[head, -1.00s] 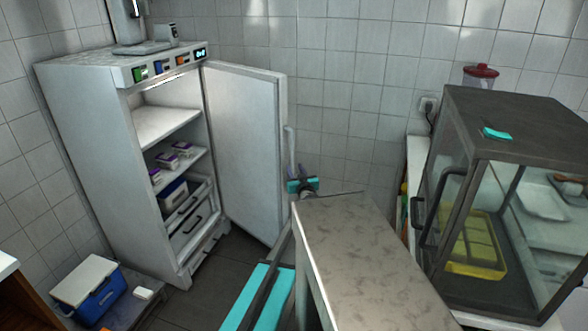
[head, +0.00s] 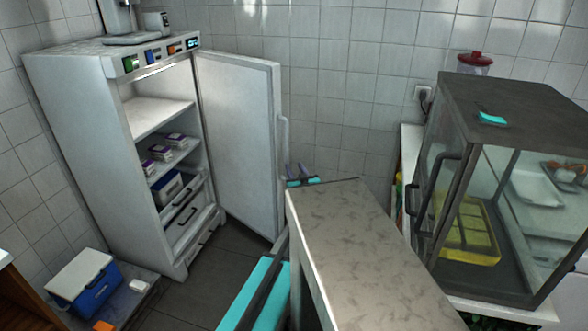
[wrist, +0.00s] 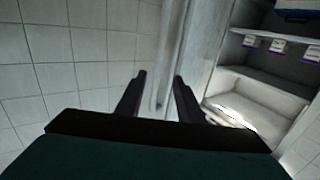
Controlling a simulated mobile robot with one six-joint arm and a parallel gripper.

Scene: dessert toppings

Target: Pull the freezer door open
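The tall white freezer (head: 85,140) stands at the left of the head view. Its door (head: 235,140) is swung wide open on the right side, showing the shelves inside. The vertical door handle (head: 284,140) is on the door's outer edge. My gripper (head: 301,170) is just right of the handle's lower end, partly hidden behind the counter. In the wrist view, the two dark fingers of my gripper (wrist: 160,88) are spread apart, with the handle (wrist: 170,45) running in line with the gap between them. No contact with the handle is clear.
A grey-topped counter (head: 345,235) stands in front of my gripper. A glass display case (head: 455,105) with a yellow tray (head: 470,258) is at the right. Dark floor (head: 215,270) lies below the door.

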